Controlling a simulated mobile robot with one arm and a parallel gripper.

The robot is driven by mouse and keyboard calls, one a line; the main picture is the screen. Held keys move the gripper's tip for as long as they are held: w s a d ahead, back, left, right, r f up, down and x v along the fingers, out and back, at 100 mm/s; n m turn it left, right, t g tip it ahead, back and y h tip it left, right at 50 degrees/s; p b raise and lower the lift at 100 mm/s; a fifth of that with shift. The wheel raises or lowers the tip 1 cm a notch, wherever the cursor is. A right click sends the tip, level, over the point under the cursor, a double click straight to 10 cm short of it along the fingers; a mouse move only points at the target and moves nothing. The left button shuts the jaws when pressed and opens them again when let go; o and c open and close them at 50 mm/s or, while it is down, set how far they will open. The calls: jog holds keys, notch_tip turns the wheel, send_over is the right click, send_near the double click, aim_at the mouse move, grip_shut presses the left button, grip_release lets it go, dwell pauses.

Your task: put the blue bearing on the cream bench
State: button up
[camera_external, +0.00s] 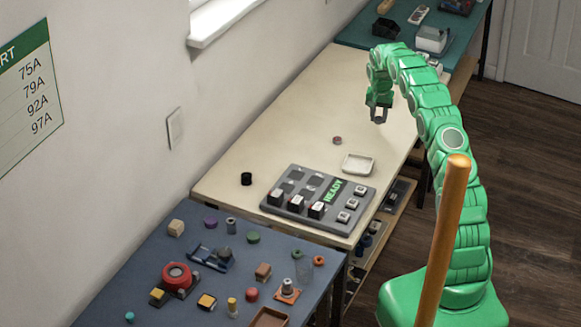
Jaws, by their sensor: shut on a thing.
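My gripper (378,117) hangs pointing down above the far part of the cream bench (300,120), toward its right side. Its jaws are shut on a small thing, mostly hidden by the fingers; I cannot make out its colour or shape. I cannot pick out the blue bearing for sure. A small purple round piece (211,222) lies on the blue-grey bench (130,285) at the front, and small blue items (376,227) stand on the shelf under the cream bench.
The cream bench holds a grey panel (333,214) lit READY, a white tray (358,164), a black cylinder (246,179) and a small brownish-pink round piece (337,140). Its far middle is clear. Several small parts crowd the front bench. A teal bench (350,38) stands behind.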

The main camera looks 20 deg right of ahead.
send_over(373, 135)
jog(key=shift+s+a+f, duration=0.1)
jog(key=shift+s+f, duration=0.1)
jog(key=shift+f, duration=1.25)
jog(key=shift+s+a+f, duration=0.1)
jog(key=shift+s+f, duration=0.05)
jog(key=shift+f, duration=1.25)
jog(key=shift+f, duration=0.1)
jog(key=shift+w+f, duration=0.15)
jog(key=shift+f, duration=1.45)
jog(key=shift+f, duration=0.1)
jog(key=o, duration=1)
